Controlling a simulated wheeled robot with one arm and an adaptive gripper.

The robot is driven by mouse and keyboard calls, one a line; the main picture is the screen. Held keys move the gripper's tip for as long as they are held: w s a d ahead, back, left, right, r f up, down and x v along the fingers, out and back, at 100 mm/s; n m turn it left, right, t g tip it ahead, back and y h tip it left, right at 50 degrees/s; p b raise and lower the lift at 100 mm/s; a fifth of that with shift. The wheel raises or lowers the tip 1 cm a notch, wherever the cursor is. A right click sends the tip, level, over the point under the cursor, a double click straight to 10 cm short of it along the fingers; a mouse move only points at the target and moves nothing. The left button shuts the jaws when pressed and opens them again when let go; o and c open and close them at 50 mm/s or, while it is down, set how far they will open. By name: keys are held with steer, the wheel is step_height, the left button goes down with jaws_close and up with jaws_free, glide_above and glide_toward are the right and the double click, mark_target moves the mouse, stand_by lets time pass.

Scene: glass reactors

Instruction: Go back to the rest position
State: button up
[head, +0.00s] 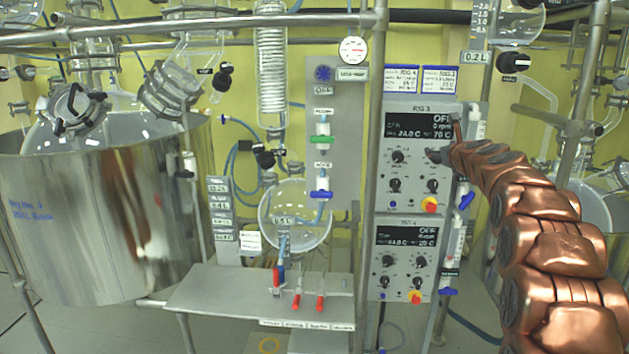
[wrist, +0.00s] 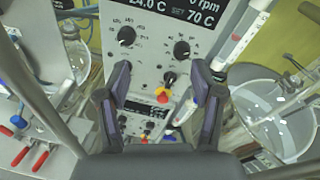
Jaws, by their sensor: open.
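My copper-coloured arm reaches in from the right in the head view. My gripper (head: 445,139) is open in front of the right side of the RIG 3 control panel (head: 396,171). In the wrist view my gripper (wrist: 160,72) shows two dark fingers spread apart with nothing held between them. The panel face (wrist: 152,60) lies beyond the fingertips, with black knobs and a red-and-yellow knob (wrist: 163,94) in sight. The display (head: 421,129) reads OFF, 0 rpm and 70 C. I cannot tell the exact gap between fingertips and panel.
The RIG 4 panel (head: 405,256) sits below. A steel vessel (head: 100,225) stands at left, and a round glass flask (head: 287,231) hangs mid-frame. A shelf (head: 215,297) holds red-handled valves. A metal post (head: 372,120) stands left of the panels; glassware is behind my arm.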

steer(key=s+a+f+n+g+y, duration=0.1)
steer(key=s+a+f+n+g, duration=0.2)
steer(key=s+a+f+n, duration=0.45)
steer(key=s+a+f+n+g+y, duration=0.2)
steer(key=s+a+n+g, duration=0.15)
steer(key=s+a, duration=0.45)
steer(key=s+a+f+n+g+y, duration=0.1)
steer(key=s+a+f+n+g, duration=0.1)
steer(key=s+a+f+n, duration=0.45)
steer(key=s+d+f+n+g+h, duration=0.1)
steer(key=s+f+n+g, duration=0.2)
steer(key=s, duration=1.2)
steer(key=s+d+f+n+g+h, duration=0.1)
steer(key=s+f+n, duration=0.4)
steer(key=s, duration=1)
steer(key=s+d+f+n+g+h, duration=0.2)
steer(key=s+f+n+g, duration=0.2)
steer(key=s, duration=1.1)
steer(key=n+g, duration=0.1)
steer(key=n, duration=0.2)
steer(key=shift+s+d+g, duration=0.25)
steer(key=shift+d+g, duration=0.05)
steer(key=shift+g, duration=0.05)
steer(key=shift+c, duration=0.3)
